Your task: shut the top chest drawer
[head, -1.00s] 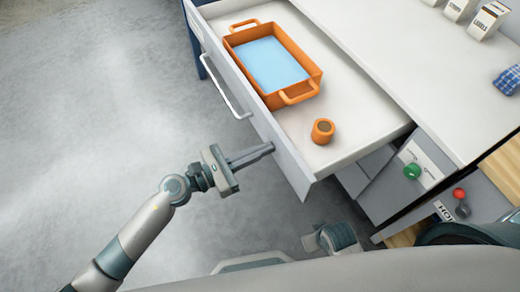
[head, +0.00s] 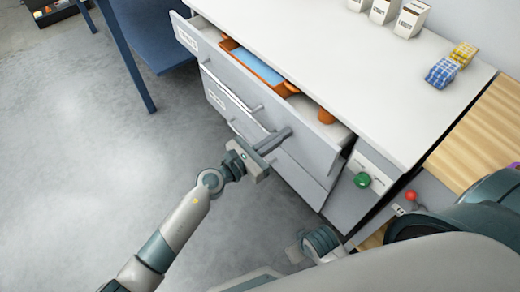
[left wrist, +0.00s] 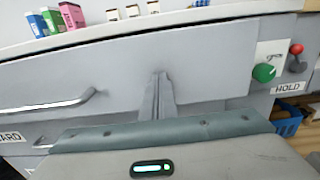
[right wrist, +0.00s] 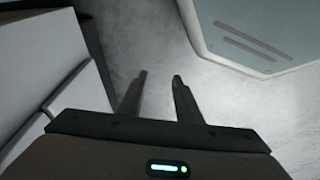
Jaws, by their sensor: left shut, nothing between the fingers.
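The top drawer (head: 240,84) of the grey chest is partly open; its front stands out from under the white top. Inside, an orange tray (head: 229,44) with a light blue bottom and an orange cup (head: 326,116) show, both partly covered by the white top. My left gripper (head: 289,132) is shut and empty, its fingertips at the drawer front, right of the handle. In the left wrist view the fingertips (left wrist: 161,76) meet the grey front (left wrist: 215,75); I cannot tell whether they touch. My right gripper (right wrist: 160,76) is open and empty over the floor.
Lower drawers (head: 225,100) look shut. A green knob (head: 362,180) and a red knob (head: 410,195) are right of the drawers.

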